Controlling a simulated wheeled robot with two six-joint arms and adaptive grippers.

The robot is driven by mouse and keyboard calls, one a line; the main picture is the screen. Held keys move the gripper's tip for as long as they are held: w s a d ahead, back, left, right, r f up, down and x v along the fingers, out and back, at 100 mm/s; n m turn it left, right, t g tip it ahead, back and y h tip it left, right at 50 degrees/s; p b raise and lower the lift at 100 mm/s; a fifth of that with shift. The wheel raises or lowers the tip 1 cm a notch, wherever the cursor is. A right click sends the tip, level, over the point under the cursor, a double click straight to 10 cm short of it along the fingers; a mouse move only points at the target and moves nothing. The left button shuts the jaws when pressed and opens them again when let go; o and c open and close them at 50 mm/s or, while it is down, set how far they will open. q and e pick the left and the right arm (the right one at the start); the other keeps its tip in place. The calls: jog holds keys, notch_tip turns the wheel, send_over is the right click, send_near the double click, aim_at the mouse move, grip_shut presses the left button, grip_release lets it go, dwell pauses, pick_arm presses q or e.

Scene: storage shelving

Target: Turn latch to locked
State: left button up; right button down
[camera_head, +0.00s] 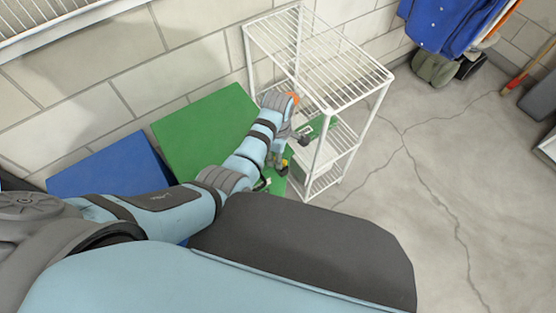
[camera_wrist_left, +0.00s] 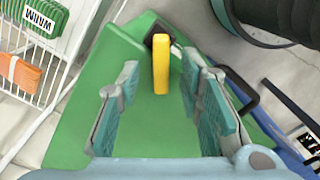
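The latch has a yellow handle (camera_wrist_left: 161,65) on a dark mount, set near the edge of a green case (camera_wrist_left: 70,125) in the left wrist view. The handle's long side runs up and down in that picture. My left gripper (camera_wrist_left: 163,80) is open, with one teal-padded finger on each side of the handle. Clear gaps show between handle and fingers. My right gripper is not in view.
A white wire rack (camera_head: 318,75) stands close to my left gripper. A green panel (camera_head: 205,130) and a blue one (camera_head: 110,168) lean by the block wall. A "WARM" label (camera_wrist_left: 40,20) and an orange item (camera_wrist_left: 20,75) sit on the rack.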

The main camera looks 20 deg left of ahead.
pick_arm(q)
jog(key=shift+f, duration=0.85)
jog(key=shift+s+r, duration=0.1)
jog(key=shift+r, duration=0.05)
jog(key=shift+c, duration=0.8)
grip_shut()
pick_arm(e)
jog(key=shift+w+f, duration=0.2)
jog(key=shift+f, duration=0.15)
pick_arm(q)
jog(key=shift+m, duration=0.3)
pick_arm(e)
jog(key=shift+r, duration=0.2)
pick_arm(q)
jog(key=shift+w+r+m+p, duration=0.1)
jog(key=shift+w+m+p, duration=0.15)
jog(key=shift+m+p, duration=0.7)
jog(key=shift+w+d+m, duration=0.1)
jog(key=shift+w+m, duration=0.1)
jog(key=shift+m, duration=1.05)
jog(key=shift+w+d+m, duration=0.1)
jog(key=shift+w+m, duration=0.05)
jog(key=shift+m, duration=1.05)
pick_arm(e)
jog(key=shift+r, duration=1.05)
